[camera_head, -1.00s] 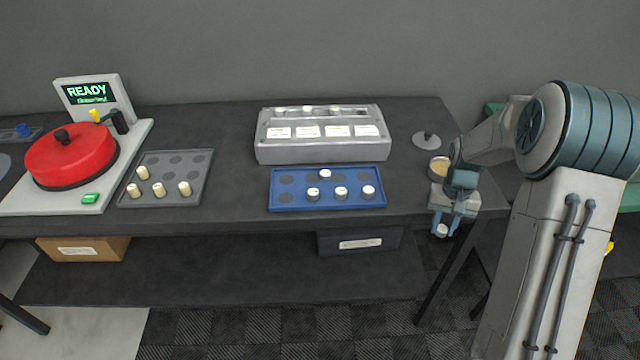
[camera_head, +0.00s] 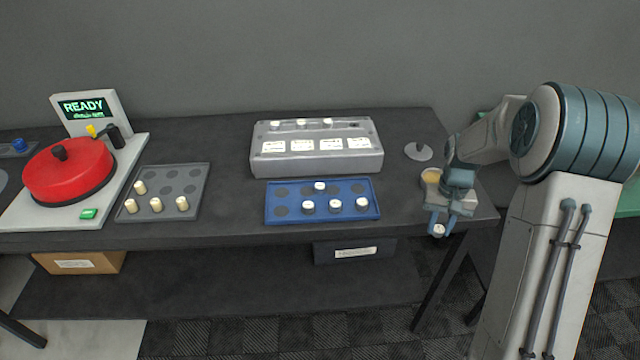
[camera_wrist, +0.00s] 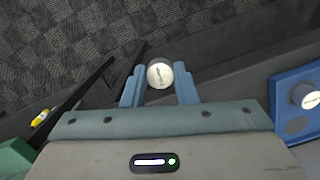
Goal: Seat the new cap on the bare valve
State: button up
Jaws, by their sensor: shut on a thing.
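My gripper (camera_head: 438,229) is shut on a white round cap (camera_wrist: 159,74), holding it in the air at the table's front right edge. In the wrist view its two blue fingers (camera_wrist: 160,90) flank the cap, whose pale top carries small dark print. A grey block (camera_head: 316,163) with several white labels stands at the back of the table. Pale caps show along its top at left and middle; the far right spot (camera_head: 353,124) looks darker and without a white top. Which valve is bare is too small to tell surely.
A blue tray (camera_head: 272,215) with several white-topped caps lies before the block. A grey tray (camera_head: 205,170) with several cream pegs is left of it. Further left is a machine with a red disc (camera_head: 68,173) and a READY screen (camera_head: 85,107). A grey disc with a peg (camera_head: 418,151) lies near my arm.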

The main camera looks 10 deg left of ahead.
notch_tip(320, 180, up, 13)
jog(key=p, duration=0.7)
jog(key=shift+f+p, duration=0.2)
jog(key=shift+p, duration=0.1)
jog(key=shift+f, duration=0.1)
